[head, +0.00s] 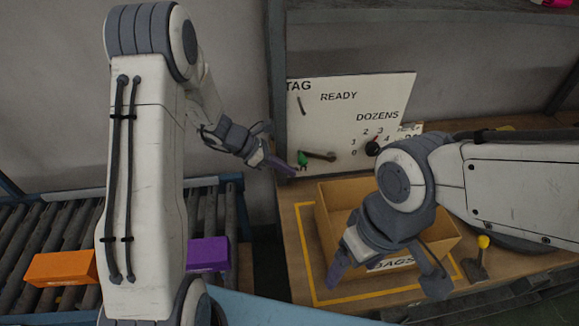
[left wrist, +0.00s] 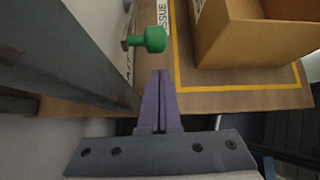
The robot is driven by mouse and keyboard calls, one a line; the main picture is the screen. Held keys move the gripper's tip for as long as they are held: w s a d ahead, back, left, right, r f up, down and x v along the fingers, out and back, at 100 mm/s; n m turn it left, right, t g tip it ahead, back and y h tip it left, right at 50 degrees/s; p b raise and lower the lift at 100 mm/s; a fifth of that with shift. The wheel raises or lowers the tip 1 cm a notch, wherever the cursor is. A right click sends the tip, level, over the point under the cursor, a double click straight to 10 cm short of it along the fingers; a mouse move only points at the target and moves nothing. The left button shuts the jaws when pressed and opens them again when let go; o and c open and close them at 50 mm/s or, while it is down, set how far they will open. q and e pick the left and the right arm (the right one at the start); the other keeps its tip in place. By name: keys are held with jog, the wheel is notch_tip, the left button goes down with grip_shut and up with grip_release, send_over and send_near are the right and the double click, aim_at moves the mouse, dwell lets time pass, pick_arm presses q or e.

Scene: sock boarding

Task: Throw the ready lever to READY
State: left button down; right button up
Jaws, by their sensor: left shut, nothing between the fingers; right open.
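The ready lever has a green knob (head: 302,158) and a dark arm (head: 320,156) on the white panel (head: 340,125), below the word READY. The arm lies nearly level, with the knob at its left end. My left gripper (head: 294,173) is shut and empty, its fingertips just below and left of the knob. In the left wrist view the green knob (left wrist: 150,40) is just beyond the shut fingertips (left wrist: 158,73), with a small apparent gap. My right gripper (head: 388,282) is open and empty in front of the box.
A cardboard box (head: 330,225) labelled BAGS stands inside a yellow outline on the bench. A DOZENS dial (head: 373,148) is on the panel. A yellow-knobbed lever (head: 483,242) is at right. Orange (head: 60,268) and purple (head: 208,254) boxes are on the roller conveyor. A grey post (head: 278,80) stands beside the panel.

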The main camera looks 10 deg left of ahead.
pick_arm(q)
jog(key=shift+s+a+f, duration=0.2)
jog(key=shift+a+f, duration=0.4)
jog(key=shift+f, duration=0.15)
jog(key=d+r+v, duration=0.1)
jog(key=v, duration=0.8)
jog(key=shift+a+r, duration=0.25)
pick_arm(e)
jog(key=shift+a+f, duration=0.1)
jog(key=shift+f, duration=0.45)
pick_arm(q)
jog(key=f+b, duration=0.1)
jog(key=f+h+b, duration=0.2)
jog(key=f+b, duration=0.1)
jog(key=shift+a+f+t, duration=0.1)
jog(key=shift+a+t, duration=0.25)
jog(key=shift+t, duration=0.05)
pick_arm(e)
notch_tip(320, 180, down, 4)
jog(key=shift+f, duration=0.1)
